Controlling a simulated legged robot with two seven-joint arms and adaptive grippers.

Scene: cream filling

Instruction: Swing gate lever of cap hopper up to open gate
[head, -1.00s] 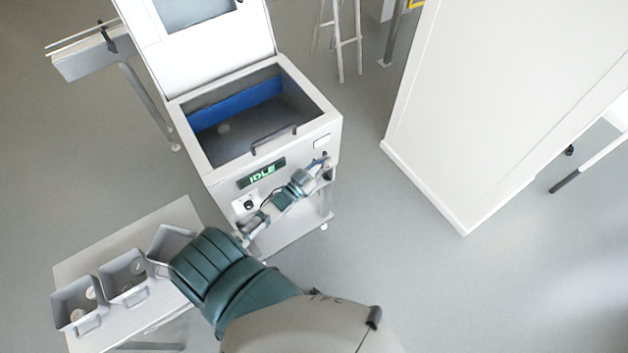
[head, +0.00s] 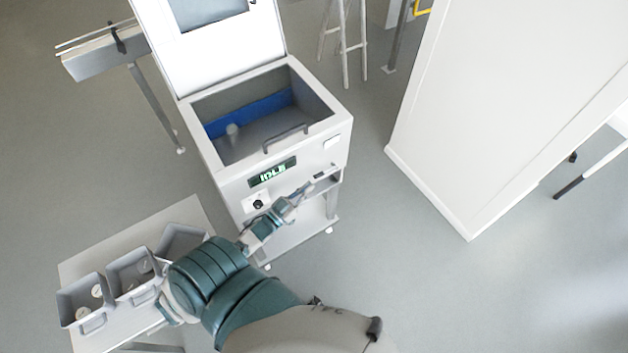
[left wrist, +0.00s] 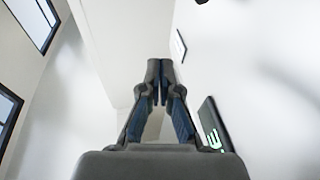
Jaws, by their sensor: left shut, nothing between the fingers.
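The white machine (head: 225,183) with an open lid and a display reading IDLE (head: 272,172) stands at the centre of the head view. A small dark part (head: 320,176) on its front, right of the display, may be the gate lever; it is too small to tell its position. My left gripper (head: 306,189) is just below and left of that part, in front of the machine's face. In the left wrist view the gripper (left wrist: 160,75) has its fingers together, with nothing between them, and the display (left wrist: 212,127) is at right. My right gripper is not in view.
Several grey bins, including one at the front left (head: 82,301), stand on a white table (head: 85,263) at lower left. A tall white panel (head: 490,110) stands at right. A ladder-like frame (head: 343,45) is behind the machine. The floor between machine and panel is clear.

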